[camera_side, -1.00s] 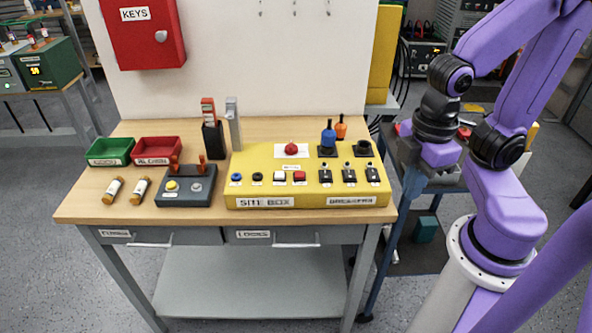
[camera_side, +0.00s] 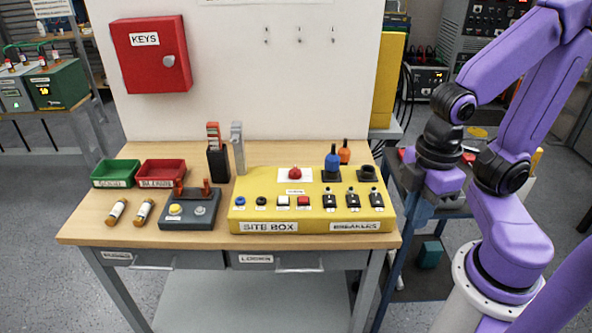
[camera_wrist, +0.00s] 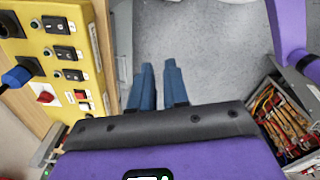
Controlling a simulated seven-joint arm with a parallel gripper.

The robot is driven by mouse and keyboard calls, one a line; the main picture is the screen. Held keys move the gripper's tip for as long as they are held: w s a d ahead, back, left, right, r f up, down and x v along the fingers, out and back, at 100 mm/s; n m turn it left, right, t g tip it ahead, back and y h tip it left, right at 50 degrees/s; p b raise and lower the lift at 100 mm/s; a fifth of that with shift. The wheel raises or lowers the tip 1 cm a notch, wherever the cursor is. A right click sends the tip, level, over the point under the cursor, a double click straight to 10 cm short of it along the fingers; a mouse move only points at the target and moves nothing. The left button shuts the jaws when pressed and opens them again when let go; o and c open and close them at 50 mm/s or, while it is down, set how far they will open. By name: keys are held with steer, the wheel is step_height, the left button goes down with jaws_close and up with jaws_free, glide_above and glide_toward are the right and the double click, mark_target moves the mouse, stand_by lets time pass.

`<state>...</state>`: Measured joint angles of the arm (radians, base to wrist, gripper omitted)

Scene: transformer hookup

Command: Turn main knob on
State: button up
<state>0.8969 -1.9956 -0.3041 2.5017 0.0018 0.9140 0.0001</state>
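The yellow site box (camera_side: 285,212) sits on the right part of the wooden bench. A red knob (camera_side: 295,173), likely the main knob, stands on a white plate at the back middle of the box. In the wrist view the red knob (camera_wrist: 45,97) is at the left, on the yellow box (camera_wrist: 70,75). My gripper (camera_wrist: 160,68) is empty, with its two blue fingers apart over the grey floor, to the right of the box. In the side view my gripper (camera_side: 412,212) hangs beyond the bench's right edge, clear of the knob.
A blue plug-like handle (camera_side: 332,160) and an orange one (camera_side: 344,152) stand right of the knob. Breaker switches (camera_side: 351,200) line the box front. A grey button box (camera_side: 189,211), trays (camera_side: 161,172) and a red key cabinet (camera_side: 151,54) are left. A tool drawer (camera_wrist: 290,125) lies right of my gripper.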

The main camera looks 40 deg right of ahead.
steer(key=o, duration=0.5)
steer(key=shift+w+a+r, duration=0.1)
steer(key=shift+w+a, duration=0.1)
steer(key=shift+w, duration=0.1)
steer(key=shift+o, duration=1.4)
steer(key=w+a+r+m, duration=0.1)
steer(key=w+a+r, duration=0.1)
steer(key=w, duration=0.7)
steer(key=shift+a+r, duration=0.3)
steer(key=shift+a, duration=0.25)
steer(key=r+m, duration=0.1)
steer(key=m, duration=0.2)
glide_above(295, 168)
step_height(295, 168, down, 16)
steer(key=shift+f, duration=0.1)
steer(key=c, duration=1.1)
